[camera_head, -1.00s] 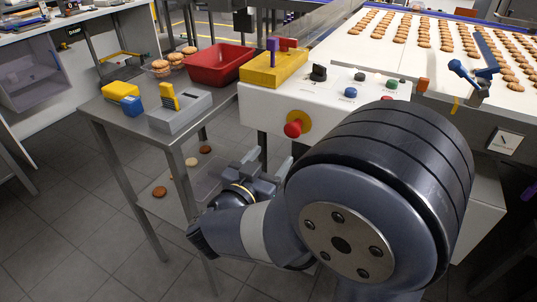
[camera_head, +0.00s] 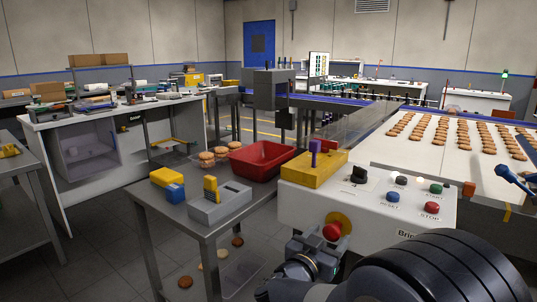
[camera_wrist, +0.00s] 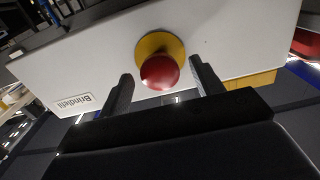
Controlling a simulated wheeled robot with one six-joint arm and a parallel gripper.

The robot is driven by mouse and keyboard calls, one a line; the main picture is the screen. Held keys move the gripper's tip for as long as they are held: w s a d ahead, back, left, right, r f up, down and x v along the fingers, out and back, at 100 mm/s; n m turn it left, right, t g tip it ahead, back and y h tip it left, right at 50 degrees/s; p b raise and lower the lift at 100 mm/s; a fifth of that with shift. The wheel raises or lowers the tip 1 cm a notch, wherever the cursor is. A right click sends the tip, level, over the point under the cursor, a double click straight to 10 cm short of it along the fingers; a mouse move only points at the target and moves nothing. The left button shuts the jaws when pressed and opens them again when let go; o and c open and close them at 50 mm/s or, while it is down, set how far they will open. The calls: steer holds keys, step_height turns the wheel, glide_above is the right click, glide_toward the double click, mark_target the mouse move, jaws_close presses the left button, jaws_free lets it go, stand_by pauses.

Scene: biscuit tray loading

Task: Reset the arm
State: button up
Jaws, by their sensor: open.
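My gripper (camera_wrist: 160,85) is open and empty in the wrist view. Its two dark fingers stand apart, with a red mushroom button (camera_wrist: 160,72) on a yellow collar showing between and beyond them. I cannot tell whether they touch it. In the head view my gripper (camera_head: 318,247) is low, in front of the white control box, just below the red button (camera_head: 332,231). My arm fills the lower right of the head view and hides part of the box.
A biscuit conveyor (camera_head: 400,152) lies right.

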steer(key=shift+w+d+f+b, duration=0.15)
steer(key=shift+w+d+b, duration=0.15)
steer(key=shift+w+b, duration=0.1)
steer(key=shift+w+d, duration=0.25)
steer(key=shift+w, duration=0.15)
